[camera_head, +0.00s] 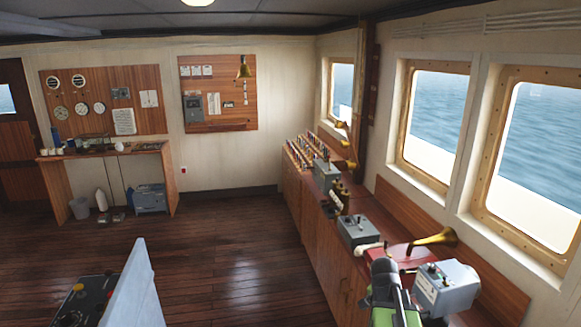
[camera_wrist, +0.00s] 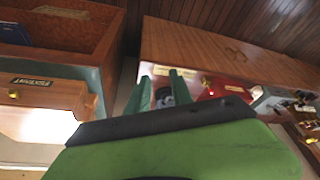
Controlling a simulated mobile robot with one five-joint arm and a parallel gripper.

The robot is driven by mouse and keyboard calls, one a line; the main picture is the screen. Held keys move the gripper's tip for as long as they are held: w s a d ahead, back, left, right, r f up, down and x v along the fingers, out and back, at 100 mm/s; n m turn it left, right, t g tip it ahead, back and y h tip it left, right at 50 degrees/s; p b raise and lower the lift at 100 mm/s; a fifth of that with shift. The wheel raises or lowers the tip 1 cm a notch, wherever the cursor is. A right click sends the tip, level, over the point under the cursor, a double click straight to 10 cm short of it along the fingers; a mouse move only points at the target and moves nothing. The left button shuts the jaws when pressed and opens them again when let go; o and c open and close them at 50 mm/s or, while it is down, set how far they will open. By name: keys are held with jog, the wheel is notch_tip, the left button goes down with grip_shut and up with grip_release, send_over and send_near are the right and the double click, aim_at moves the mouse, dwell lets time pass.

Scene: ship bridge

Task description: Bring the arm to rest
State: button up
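My arm, green and black, rises from the bottom edge of the head view, in front of the red-topped console (camera_head: 395,252) on the right. Its fingertips cannot be made out there. In the wrist view my gripper (camera_wrist: 160,80) shows two green fingers standing apart. A small grey round thing (camera_wrist: 164,97) shows in the gap between them. I cannot tell how far behind the fingers it is, and neither finger clearly touches it.
Beside my arm are a grey control box (camera_head: 447,287), a brass horn (camera_head: 434,240) and another grey box (camera_head: 358,231). A white panel (camera_head: 132,285) stands at the lower left. The dark wooden floor (camera_head: 225,250) is clear in the middle. A wooden desk (camera_head: 150,150) stands at the back left.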

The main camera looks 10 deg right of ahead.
jog(key=w+a+f+n+y+b, duration=0.1)
jog(key=a+f+n+b, duration=0.25)
jog(key=a+f, duration=0.45)
jog(key=w+a+f+n+y+b, duration=0.1)
jog(key=a+f+n+b, duration=0.25)
jog(key=a, duration=0.85)
jog(key=s+a+n+g+y+b, duration=0.1)
jog(key=s+a+n, duration=0.3)
jog(key=a, duration=0.4)
jog(key=shift+s+a+f+n+g+y, duration=0.15)
jog(key=shift+s+f+n+g+y, duration=0.25)
jog(key=shift+n, duration=0.5)
jog(key=shift+w+f, duration=0.1)
